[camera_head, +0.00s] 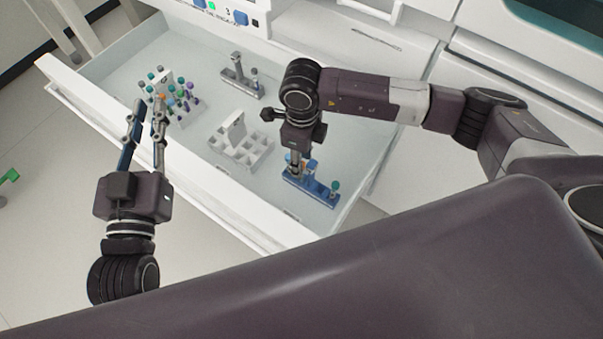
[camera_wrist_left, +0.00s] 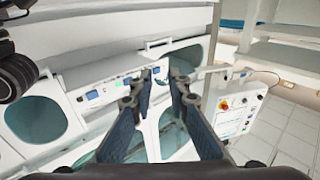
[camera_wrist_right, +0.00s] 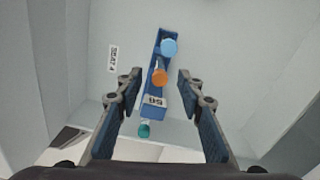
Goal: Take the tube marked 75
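A blue rack (camera_head: 322,193) stands in the front right of the open drawer. In the right wrist view the rack (camera_wrist_right: 153,104) holds tubes with a light blue cap (camera_wrist_right: 168,47), an orange cap (camera_wrist_right: 159,77) and a teal cap (camera_wrist_right: 144,130). A white label (camera_wrist_right: 154,100) on it carries a number too small to read surely; I cannot make out a 75. My right gripper (camera_head: 296,168) is open, pointing down over the rack, the orange cap between its fingers in view. My left gripper (camera_head: 147,112) is open and empty above the drawer's front left edge.
Several coloured tubes fill a rack (camera_head: 188,112) at the drawer's left. A grey-white rack (camera_head: 226,150) with empty compartments is in the middle. A grey holder (camera_head: 238,80) stands at the back. Drawer walls (camera_head: 200,172) surround them.

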